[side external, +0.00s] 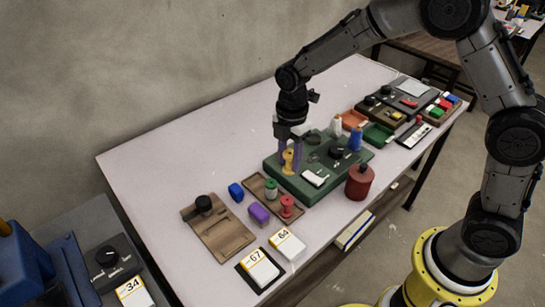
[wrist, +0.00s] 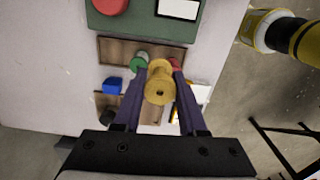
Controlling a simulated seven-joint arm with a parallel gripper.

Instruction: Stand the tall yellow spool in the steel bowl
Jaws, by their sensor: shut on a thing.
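The yellow spool (side external: 289,162) is between the two purple fingers of my gripper (side external: 290,155), which is shut on it. It looks upright in the side view, at the left end of the green board (side external: 290,184); I cannot tell whether its foot touches anything. In the wrist view I see the spool's round end (wrist: 158,88) between the fingers (wrist: 158,92). I cannot make out the steel bowl for certain; a small dark round thing (side external: 313,138) on the green board is too small to identify.
A wooden tray (side external: 259,185) holds a green spool (side external: 270,187) and a red spool (side external: 287,206). A blue block (side external: 236,192) and purple block (side external: 259,213) lie beside it. A dark red bottle (side external: 359,183) stands at the board's near edge. The table's far left is bare.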

